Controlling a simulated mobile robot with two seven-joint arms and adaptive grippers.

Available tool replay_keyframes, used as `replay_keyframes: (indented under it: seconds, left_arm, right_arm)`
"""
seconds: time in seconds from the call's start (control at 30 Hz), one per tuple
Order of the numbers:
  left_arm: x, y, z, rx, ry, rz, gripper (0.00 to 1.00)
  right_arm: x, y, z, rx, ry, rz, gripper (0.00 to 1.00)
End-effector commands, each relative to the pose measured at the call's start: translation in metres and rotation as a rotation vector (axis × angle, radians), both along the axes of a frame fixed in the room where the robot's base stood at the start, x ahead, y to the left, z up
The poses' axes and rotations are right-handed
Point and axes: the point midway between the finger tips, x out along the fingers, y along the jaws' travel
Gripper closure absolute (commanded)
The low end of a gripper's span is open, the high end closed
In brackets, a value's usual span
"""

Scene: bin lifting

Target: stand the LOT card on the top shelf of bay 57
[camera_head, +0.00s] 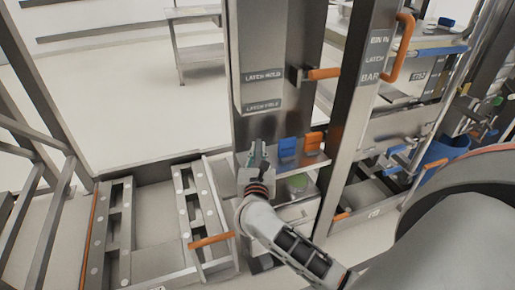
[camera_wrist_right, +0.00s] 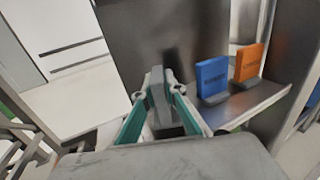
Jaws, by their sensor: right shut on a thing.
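My right gripper (camera_head: 257,158) is shut on a thin grey card (camera_wrist_right: 158,96), seen nearly edge-on and roughly upright between the green fingers in the right wrist view. No lettering on it can be read, so I cannot tell whether it is the LOT card. The card is at the left end of a metal shelf (camera_wrist_right: 254,104). Whether it touches the shelf is hidden. On that shelf, to its right, stand a blue card (camera_wrist_right: 212,77) and an orange card (camera_wrist_right: 249,63), apart from the gripper. I cannot make out a bay 57 number. My left gripper is out of view.
A tall metal panel (camera_head: 262,45) rises behind the gripper, with latch labels. A post (camera_head: 358,90) with an orange handle (camera_head: 400,48) stands right of the cards. A low roller rack (camera_head: 120,225) lies at left. Open floor (camera_head: 120,90) shows behind.

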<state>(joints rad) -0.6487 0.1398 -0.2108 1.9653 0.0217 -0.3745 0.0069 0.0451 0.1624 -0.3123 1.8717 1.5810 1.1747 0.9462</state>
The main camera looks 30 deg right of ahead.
Motion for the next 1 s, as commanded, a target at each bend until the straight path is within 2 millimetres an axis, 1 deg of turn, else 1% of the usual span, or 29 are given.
replay_keyframes:
  seconds: [0.13,0.27,1.0]
  left_arm:
    - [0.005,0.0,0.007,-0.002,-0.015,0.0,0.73]
    - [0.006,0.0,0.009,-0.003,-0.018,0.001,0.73]
    - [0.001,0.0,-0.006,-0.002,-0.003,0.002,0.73]
  right_arm:
    - [0.0,0.0,0.001,0.0,-0.002,0.0,1.0]
    - [0.0,0.0,0.001,0.0,-0.002,0.0,1.0]
    - [0.0,0.0,-0.009,-0.001,-0.002,0.0,1.0]
